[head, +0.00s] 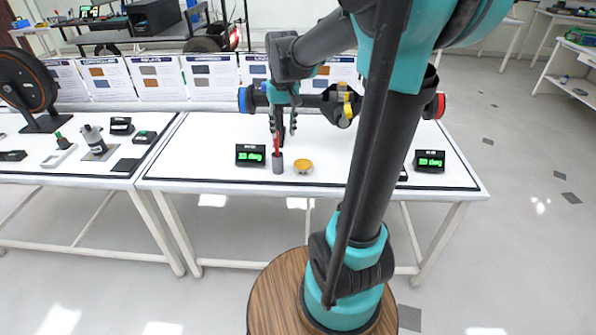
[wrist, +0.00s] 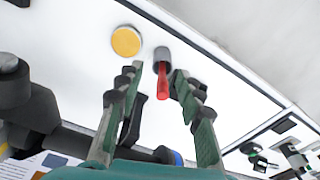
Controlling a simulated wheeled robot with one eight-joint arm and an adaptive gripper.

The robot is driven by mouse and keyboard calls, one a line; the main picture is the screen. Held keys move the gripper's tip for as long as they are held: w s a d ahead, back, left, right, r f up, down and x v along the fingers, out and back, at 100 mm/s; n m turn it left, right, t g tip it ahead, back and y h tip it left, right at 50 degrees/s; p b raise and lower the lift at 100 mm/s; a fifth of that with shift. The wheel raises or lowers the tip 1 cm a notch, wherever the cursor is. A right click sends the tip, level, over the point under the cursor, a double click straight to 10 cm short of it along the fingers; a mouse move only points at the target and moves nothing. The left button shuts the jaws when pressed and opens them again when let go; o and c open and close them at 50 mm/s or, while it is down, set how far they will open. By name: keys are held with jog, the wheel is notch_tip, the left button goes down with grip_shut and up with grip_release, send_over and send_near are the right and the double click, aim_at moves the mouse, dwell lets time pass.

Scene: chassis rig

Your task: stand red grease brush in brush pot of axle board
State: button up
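The red grease brush (head: 277,144) stands upright in the grey brush pot (head: 278,166) on the middle table; its lower end is hidden inside the pot. In the wrist view, the red handle (wrist: 181,86) rises from the mouth of the grey pot (wrist: 162,57). My gripper (head: 283,129) is above the pot, fingers spread, with a clear gap between them. In the wrist view, my gripper (wrist: 158,72) has the handle close to its right finger; I cannot tell whether they touch. The dark axle (head: 312,101), with blue and red ends, lies behind the gripper.
A yellow dish (head: 303,167) sits right of the pot, and a green-lit display (head: 250,155) stands left of it. Another display (head: 429,161) is at the table's right. Printed panels (head: 213,75) line the back. The left table (head: 58,185) holds several small parts.

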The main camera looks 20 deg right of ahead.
jog(key=s+d+f+t, duration=0.2)
jog(key=s+f+t, duration=0.1)
jog(key=s+f, duration=1)
jog(key=s, duration=0.4)
jog(key=shift+d+f, duration=0.25)
jog(key=shift+d, duration=0.05)
